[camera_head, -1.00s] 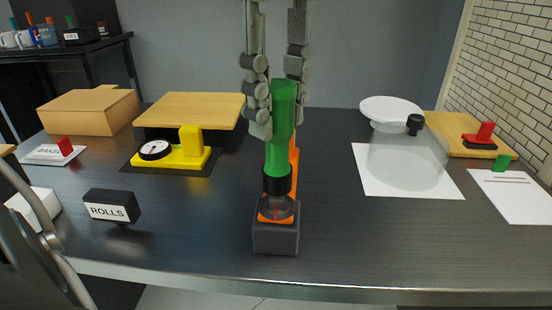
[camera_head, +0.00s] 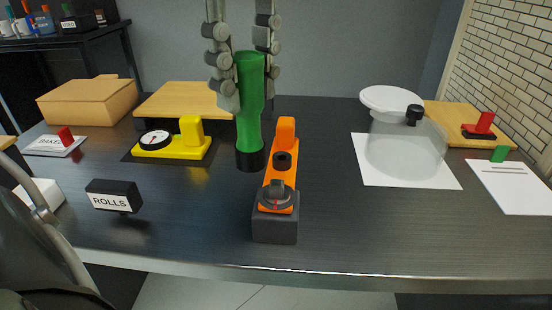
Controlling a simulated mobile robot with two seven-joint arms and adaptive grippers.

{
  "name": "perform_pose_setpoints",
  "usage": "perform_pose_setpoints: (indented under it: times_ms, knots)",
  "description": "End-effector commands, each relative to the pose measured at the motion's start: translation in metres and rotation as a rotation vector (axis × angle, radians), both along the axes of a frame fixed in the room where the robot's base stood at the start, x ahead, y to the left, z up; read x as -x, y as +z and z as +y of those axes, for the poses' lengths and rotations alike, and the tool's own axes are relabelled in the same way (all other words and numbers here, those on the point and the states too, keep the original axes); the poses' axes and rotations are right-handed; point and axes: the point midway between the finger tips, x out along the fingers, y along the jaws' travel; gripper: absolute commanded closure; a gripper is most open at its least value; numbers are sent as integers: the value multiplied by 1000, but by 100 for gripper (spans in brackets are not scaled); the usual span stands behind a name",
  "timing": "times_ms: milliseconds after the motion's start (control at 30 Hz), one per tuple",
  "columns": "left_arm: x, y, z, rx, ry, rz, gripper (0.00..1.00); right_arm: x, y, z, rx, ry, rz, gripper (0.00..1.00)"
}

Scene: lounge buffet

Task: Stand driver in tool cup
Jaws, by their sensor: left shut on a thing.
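My left gripper (camera_head: 248,88) comes down from the top and is shut on a green cylindrical thing with a black lower end (camera_head: 249,115), held upright. I cannot tell surely whether this is the driver. Its black end is just left of an orange piece (camera_head: 283,175) with a round black knob, on a dark square block (camera_head: 275,230). I cannot tell whether the black end touches the table. No thing is clearly recognisable as the tool cup. My right gripper is not in view.
On the dark table (camera_head: 340,235) are a yellow device with a dial (camera_head: 173,149), a ROLLS sign (camera_head: 113,198), a cardboard-coloured box (camera_head: 88,100) and wooden boards (camera_head: 185,97). A white pan-like dish (camera_head: 389,101) stands at the right behind white paper (camera_head: 375,178). The front middle right is clear.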

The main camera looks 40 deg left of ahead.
Motion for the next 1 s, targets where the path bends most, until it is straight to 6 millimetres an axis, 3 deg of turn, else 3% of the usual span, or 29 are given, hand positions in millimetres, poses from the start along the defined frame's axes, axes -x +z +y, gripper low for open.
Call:
perform_pose_setpoints:
  times_ms: [467, 700, 767, 1000]
  knots:
    - [59, -9, 91, 4, 0, -9, 100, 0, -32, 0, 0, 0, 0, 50]
    - [90, -15, 139, 4, 2, -11, 100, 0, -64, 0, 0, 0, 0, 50]
    - [97, -7, 149, -2, 7, -5, 100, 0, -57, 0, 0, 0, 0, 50]
    - [127, -10, 195, -1, 10, -4, 100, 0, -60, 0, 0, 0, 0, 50]
